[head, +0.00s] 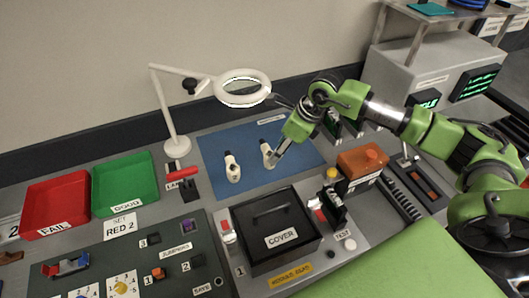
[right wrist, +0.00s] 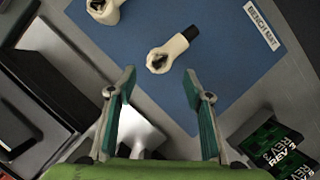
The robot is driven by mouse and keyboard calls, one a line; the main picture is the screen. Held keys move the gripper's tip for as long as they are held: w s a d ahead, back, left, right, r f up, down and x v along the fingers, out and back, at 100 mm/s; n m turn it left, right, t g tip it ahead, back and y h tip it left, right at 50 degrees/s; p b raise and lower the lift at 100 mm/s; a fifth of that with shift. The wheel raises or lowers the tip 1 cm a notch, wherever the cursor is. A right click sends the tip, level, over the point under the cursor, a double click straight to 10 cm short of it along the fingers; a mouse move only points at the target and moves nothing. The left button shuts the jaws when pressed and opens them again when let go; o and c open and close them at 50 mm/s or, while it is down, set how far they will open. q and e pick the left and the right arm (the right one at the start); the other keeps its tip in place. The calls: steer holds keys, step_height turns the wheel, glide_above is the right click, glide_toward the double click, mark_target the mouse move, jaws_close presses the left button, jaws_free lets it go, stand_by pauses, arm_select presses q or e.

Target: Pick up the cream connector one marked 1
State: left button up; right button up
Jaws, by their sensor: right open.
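Two cream connectors lie on the blue bench mat (head: 215,150). One cream connector (head: 232,172) is on the left of the pair; the other (head: 266,150) is to its right, close to my right gripper (head: 278,158). I cannot read a number on either. In the right wrist view the nearer connector (right wrist: 166,54), with a dark end and a dark round opening, lies just beyond the fingertips of my open, empty gripper (right wrist: 159,76). The other connector (right wrist: 103,10) is cut off at the upper left. My left gripper is out of view.
A white ring lamp (head: 243,88) stands behind the mat. A black box marked COVER (head: 275,225) is in front of it. Red (head: 55,203) and green (head: 126,180) trays are at the left. An orange block (head: 362,160) and dark cards (right wrist: 275,145) are at the right.

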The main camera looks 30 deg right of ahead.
mark_target(267, 153)
steer(key=shift+a+f, duration=0.15)
steer(key=shift+f, duration=0.3)
steer(key=p+x, duration=0.2)
steer(key=x, duration=0.2)
steer(key=shift+w+a+f+p, duration=0.1)
steer(key=shift+w+f+p, duration=0.1)
steer(key=shift+f+p, duration=0.15)
steer(key=shift+f, duration=0.15)
steer(key=c, duration=1.3)
